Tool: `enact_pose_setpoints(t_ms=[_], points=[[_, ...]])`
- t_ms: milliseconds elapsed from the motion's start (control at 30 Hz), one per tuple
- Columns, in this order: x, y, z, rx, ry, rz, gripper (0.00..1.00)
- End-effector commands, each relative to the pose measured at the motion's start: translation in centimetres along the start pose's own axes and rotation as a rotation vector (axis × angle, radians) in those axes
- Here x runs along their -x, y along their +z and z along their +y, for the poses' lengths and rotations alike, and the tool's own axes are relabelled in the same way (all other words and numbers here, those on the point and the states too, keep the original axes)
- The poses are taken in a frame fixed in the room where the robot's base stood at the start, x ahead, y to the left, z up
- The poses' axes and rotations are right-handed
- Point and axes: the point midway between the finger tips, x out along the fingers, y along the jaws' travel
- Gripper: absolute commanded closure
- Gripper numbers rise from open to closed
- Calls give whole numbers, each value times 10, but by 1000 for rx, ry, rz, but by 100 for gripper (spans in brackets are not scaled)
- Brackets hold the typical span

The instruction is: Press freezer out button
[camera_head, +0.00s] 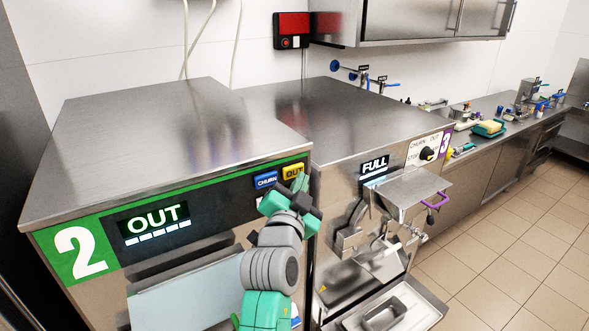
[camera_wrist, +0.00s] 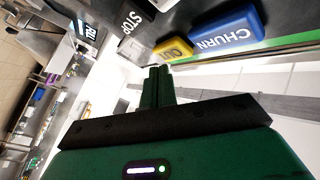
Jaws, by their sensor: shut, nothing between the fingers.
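The yellow OUT button (camera_head: 293,171) is on the front panel of freezer 2 (camera_head: 180,130), right of the blue CHURN button (camera_head: 266,180). The freezer's display (camera_head: 157,219) reads OUT, with a row of light bars under it. My gripper (camera_head: 300,185) is shut and empty, its tips just below the OUT button. In the wrist view the shut fingertips (camera_wrist: 158,70) lie close to the yellow button (camera_wrist: 172,48), with the CHURN button (camera_wrist: 226,32) to its right. I cannot tell whether the tips touch it. A STOP label (camera_wrist: 132,20) shows left of it.
Freezer 3 (camera_head: 340,120) stands to the right, with a FULL display (camera_head: 375,165), a black knob (camera_head: 427,153) and a metal spout assembly. A counter (camera_head: 490,120) with small items runs beyond. The tiled floor at the right is clear.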

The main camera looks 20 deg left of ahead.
Motion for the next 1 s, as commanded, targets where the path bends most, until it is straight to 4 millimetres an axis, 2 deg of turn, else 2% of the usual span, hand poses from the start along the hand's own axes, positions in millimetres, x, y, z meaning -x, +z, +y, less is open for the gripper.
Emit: enact_pose_setpoints(t_ms=[267, 700, 1000], points=[[1, 0, 1, 0, 1, 0, 100], [29, -24, 20, 0, 1, 0, 100], [35, -26, 26, 0, 0, 0, 100]])
